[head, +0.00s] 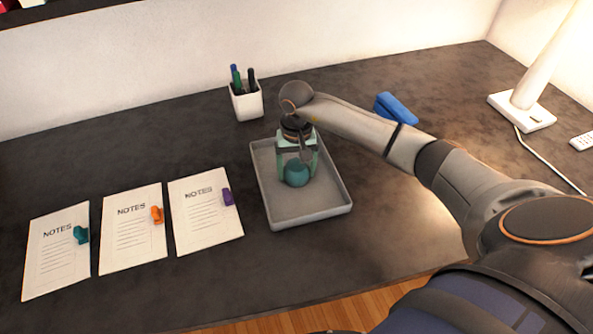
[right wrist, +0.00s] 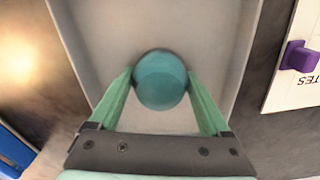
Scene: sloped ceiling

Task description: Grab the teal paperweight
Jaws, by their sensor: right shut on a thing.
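The teal paperweight (head: 295,174) is a round, ball-like thing in the grey tray (head: 285,213). My right gripper (head: 297,170) reaches down over the tray with its pale green fingers on either side of the paperweight. In the right wrist view the paperweight (right wrist: 160,80) sits between the two fingertips (right wrist: 160,82), which touch its sides. The gripper is shut on it. Whether the paperweight still touches the tray floor is hard to tell. My left gripper is not in view.
Three notes sheets (head: 132,245) lie to the left, with teal (head: 81,235), orange (head: 157,215) and purple (head: 228,197) clips. A white pen cup (head: 246,103) stands behind the tray. A blue object (head: 396,108) and a lamp base (head: 521,112) are at the right.

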